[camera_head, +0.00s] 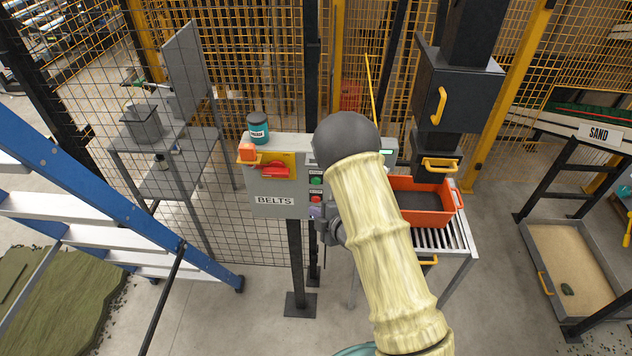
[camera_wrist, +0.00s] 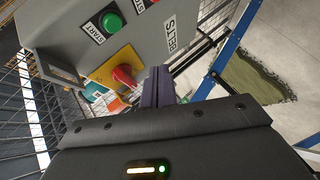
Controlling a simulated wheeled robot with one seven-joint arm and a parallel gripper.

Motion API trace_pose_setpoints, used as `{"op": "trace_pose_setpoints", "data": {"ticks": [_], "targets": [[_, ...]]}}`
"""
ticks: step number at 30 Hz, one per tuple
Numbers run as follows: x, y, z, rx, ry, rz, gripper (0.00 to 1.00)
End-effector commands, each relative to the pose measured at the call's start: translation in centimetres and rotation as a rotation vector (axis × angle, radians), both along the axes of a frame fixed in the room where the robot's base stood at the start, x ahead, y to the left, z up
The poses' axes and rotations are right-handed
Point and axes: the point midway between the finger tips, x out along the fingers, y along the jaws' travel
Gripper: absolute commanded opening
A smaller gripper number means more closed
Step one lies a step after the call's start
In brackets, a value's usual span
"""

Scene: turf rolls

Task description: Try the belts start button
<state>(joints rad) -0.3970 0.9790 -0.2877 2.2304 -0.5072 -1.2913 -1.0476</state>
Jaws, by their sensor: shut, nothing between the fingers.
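A grey control box marked BELTS (camera_head: 265,212) stands on a dark post. Its green button (camera_head: 316,181) sits right of centre, above a red button (camera_head: 316,199). In the wrist view the green button (camera_wrist: 110,22) has a START label beside it. My gripper (camera_head: 317,212) is shut and empty, at the box's lower right, just below the red button. In the wrist view its fingers (camera_wrist: 158,84) appear beside the red handle. I cannot tell whether they touch the box.
A teal can (camera_head: 258,128) stands on top of the box, and an orange block (camera_head: 247,152) is at its left. A mesh fence is behind. An orange crate (camera_head: 424,205) sits on rollers at the right. A blue ladder (camera_head: 120,215) stands at the left.

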Motion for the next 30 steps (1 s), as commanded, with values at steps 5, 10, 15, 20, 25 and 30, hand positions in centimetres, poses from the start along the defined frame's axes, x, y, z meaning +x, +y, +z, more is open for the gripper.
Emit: {"op": "trace_pose_setpoints", "data": {"ticks": [5,10,15,20,25,30], "targets": [[1.8,-0.1,0.2,0.000,-0.001,-0.001,0.00],[3.9,-0.2,0.2,-0.001,-0.001,0.000,0.00],[5.9,-0.3,0.0,0.000,-0.002,-0.002,0.00],[7.5,-0.3,-0.1,0.001,0.000,-0.002,0.00],[8.1,-0.4,0.0,0.000,0.002,-0.002,0.00],[8.2,-0.4,0.0,0.000,0.002,-0.002,0.00]]}}
